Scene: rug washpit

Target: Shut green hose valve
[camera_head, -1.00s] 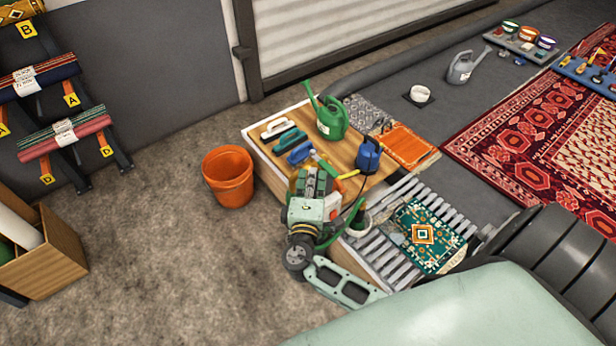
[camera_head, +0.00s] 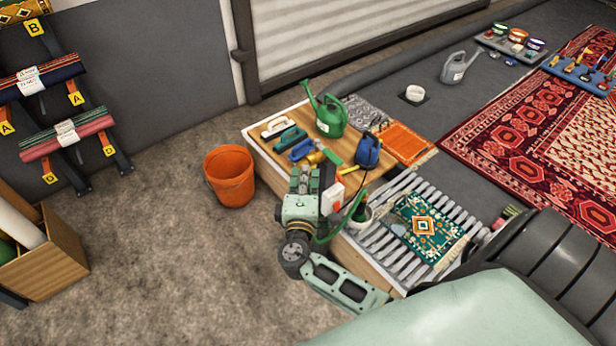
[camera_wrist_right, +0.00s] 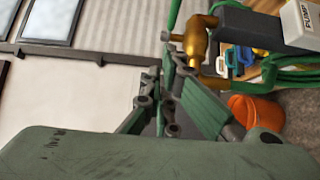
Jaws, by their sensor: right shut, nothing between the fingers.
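The brass valve (camera_wrist_right: 195,42) is at the top middle of the right wrist view, on a dark post. In the head view, its brass body (camera_head: 317,158) shows just beyond my right gripper (camera_head: 305,172). A green lever-like piece (camera_head: 333,157) sits beside the brass; a green strip (camera_wrist_right: 173,14) also rises above it in the wrist view. My right gripper (camera_wrist_right: 167,75) is shut and empty, its tips close below the brass; I cannot tell whether they touch it. Green hose (camera_head: 326,236) curves below the gripper. My left gripper is out of view.
The wooden bench (camera_head: 362,178) holds brushes, a green watering can (camera_head: 327,117) and a blue container (camera_head: 368,151). An orange bucket (camera_head: 230,178) stands left of it.

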